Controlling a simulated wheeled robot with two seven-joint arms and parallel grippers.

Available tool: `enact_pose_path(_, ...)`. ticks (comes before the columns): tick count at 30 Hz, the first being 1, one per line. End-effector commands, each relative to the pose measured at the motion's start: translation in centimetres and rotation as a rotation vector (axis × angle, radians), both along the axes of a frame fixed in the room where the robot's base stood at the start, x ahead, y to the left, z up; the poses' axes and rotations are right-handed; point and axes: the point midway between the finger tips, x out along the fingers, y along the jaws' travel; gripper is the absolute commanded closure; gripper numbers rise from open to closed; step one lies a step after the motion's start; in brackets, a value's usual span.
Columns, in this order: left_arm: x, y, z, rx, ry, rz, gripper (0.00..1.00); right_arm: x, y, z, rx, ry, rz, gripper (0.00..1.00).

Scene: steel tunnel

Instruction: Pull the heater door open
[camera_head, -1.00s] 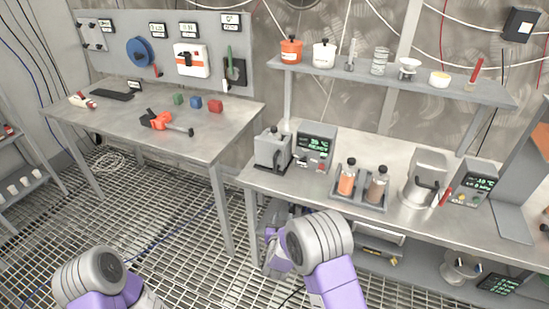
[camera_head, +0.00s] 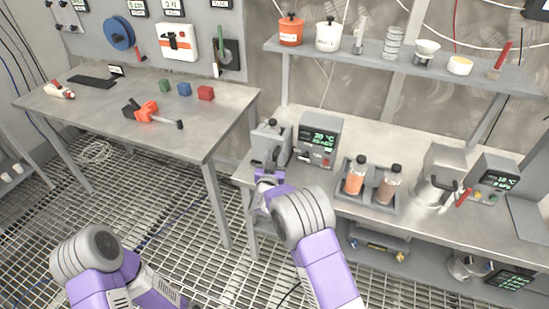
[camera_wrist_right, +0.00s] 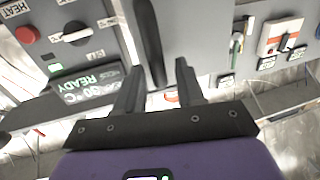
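The heater is a grey box (camera_head: 268,138) at the left end of the right bench, joined to a control unit (camera_head: 318,141) with a lit green display. Its door appears closed. In the right wrist view the black bar handle (camera_wrist_right: 149,42) runs upright, with its lower end near the gap between my fingertips. My right gripper (camera_wrist_right: 157,75) is open, one finger on either side of the handle's line. I cannot tell whether it touches. In the head view my right gripper (camera_head: 270,168) is in front of the heater door and partly hides it. My left gripper is out of view.
A rack with two bottles (camera_head: 372,185) stands to the right of the control unit. A metal pot (camera_head: 437,180) is further right. A shelf (camera_head: 400,64) hangs above the bench. The left table (camera_head: 140,110) holds several small blocks and a tool, with open floor between.

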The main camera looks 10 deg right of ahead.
Motion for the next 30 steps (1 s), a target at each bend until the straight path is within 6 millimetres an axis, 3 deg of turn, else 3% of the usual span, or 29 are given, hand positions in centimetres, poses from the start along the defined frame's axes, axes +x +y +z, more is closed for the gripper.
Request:
enact_pose_path(11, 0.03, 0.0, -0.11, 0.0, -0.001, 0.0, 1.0, 0.76, -0.32, 0.0, -0.002, 0.001, 0.0, 0.62)
enact_pose_path(12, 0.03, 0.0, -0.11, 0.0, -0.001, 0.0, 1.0, 0.76, -0.32, 0.0, -0.002, 0.001, 0.0, 0.63)
enact_pose_path(19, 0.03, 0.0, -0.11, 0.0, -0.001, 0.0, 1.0, 0.75, -0.26, 0.02, -0.001, 0.0, 0.001, 0.99)
enact_pose_path(30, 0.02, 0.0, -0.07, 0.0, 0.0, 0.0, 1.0, 0.69, -0.12, 0.05, -0.002, 0.001, -0.004, 1.0)
